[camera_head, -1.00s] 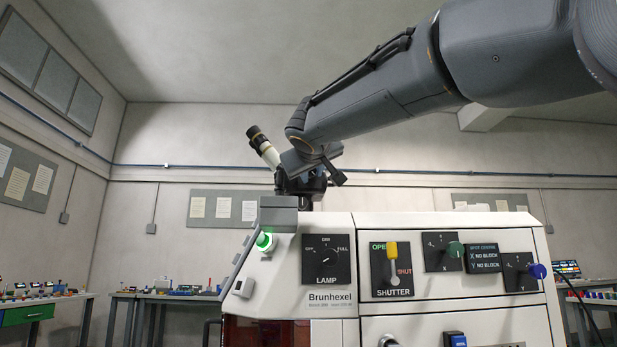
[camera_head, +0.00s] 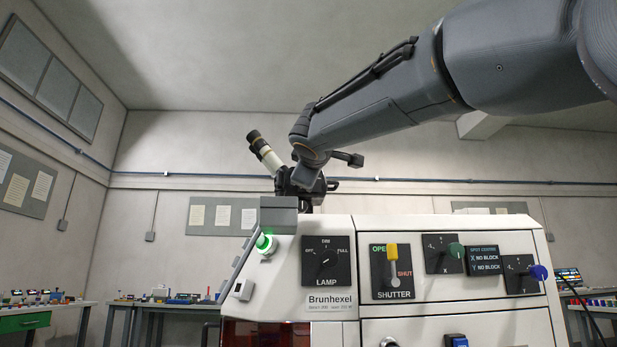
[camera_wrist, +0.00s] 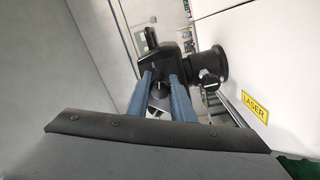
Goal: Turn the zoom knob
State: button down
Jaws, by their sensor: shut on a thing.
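The microscope shows in the head view as a white tube with a black eyepiece (camera_head: 264,150), tilted up to the left above the machine. In the wrist view its black body (camera_wrist: 182,66) lies just beyond my fingertips, with a round black part at its right. My gripper (camera_wrist: 161,84) has two blue-grey fingers that are a little apart, shut on a dark knob at the black body. I take this for the zoom knob; the fingers mostly hide it and no marking shows. In the head view my wrist covers the fingers.
The Brunhexel machine (camera_head: 330,301) stands below, with a lamp dial (camera_head: 326,260), a yellow-handled shutter lever (camera_head: 392,252), a green knob (camera_head: 455,250), a blue knob (camera_head: 538,272) and a lit green button (camera_head: 266,243). A yellow laser label (camera_wrist: 256,107) is at the right in the wrist view.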

dwell(0.5)
jog(key=c, duration=1.5)
grip_release()
jog(key=shift+c, duration=0.2)
jog(key=s+b, duration=0.1)
jog(key=s, duration=0.6)
jog(key=shift+s+f, duration=0.25)
jog(key=shift+s, duration=0.15)
jog(key=shift+a, duration=0.15)
